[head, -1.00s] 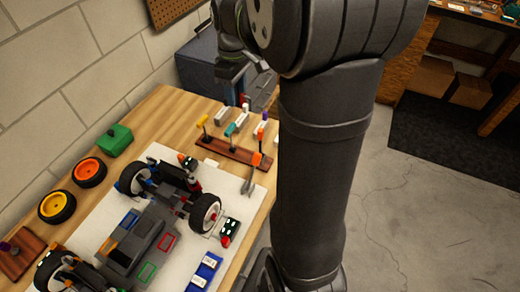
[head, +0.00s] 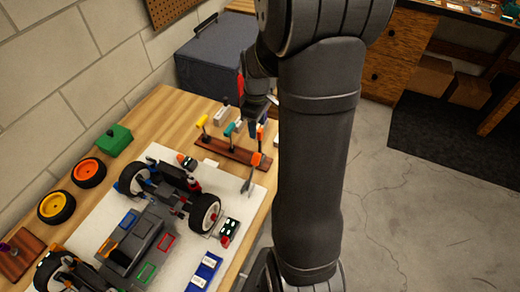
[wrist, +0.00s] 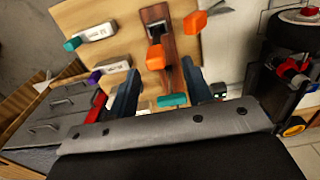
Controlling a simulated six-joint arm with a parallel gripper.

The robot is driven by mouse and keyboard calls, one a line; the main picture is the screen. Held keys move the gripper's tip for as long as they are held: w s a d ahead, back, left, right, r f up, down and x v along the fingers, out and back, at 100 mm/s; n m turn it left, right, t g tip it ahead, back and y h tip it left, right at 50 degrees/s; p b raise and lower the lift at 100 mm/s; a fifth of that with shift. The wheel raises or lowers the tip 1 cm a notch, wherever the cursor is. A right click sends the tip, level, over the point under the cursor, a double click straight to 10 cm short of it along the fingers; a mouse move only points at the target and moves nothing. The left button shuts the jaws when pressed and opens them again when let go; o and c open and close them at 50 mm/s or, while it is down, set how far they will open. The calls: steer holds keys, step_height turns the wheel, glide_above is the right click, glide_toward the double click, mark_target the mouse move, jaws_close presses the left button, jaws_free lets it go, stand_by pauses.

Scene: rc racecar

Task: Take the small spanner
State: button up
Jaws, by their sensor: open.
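A wooden tool rack (head: 236,153) stands on the workbench, holding upright tools with yellow (head: 202,122), teal (head: 230,130) and orange handles. An orange-handled tool with a grey metal end (head: 249,183) leans at its right end and looks like a spanner. I cannot tell for sure which tool is the small spanner. My gripper (head: 256,112) is above the rack, partly hidden by my arm. In the wrist view my gripper (wrist: 158,88) is open, with the rack (wrist: 171,45) and a teal handle (wrist: 172,100) between its fingers, and orange handles (wrist: 155,55) beyond.
The car (head: 140,235) sits on a white mat (head: 165,152). Loose wheels (head: 88,172) and a green box (head: 115,140) are at left. A blue-grey cabinet (head: 215,60) stands behind the bench.

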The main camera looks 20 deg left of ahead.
mark_target(260, 130)
steer(key=f, duration=0.4)
steer(key=shift+w+d+f, duration=0.1)
steer(key=shift+w+d, duration=0.05)
steer(key=shift+d, duration=0.2)
steer(key=shift+f, duration=0.55)
jaws_close()
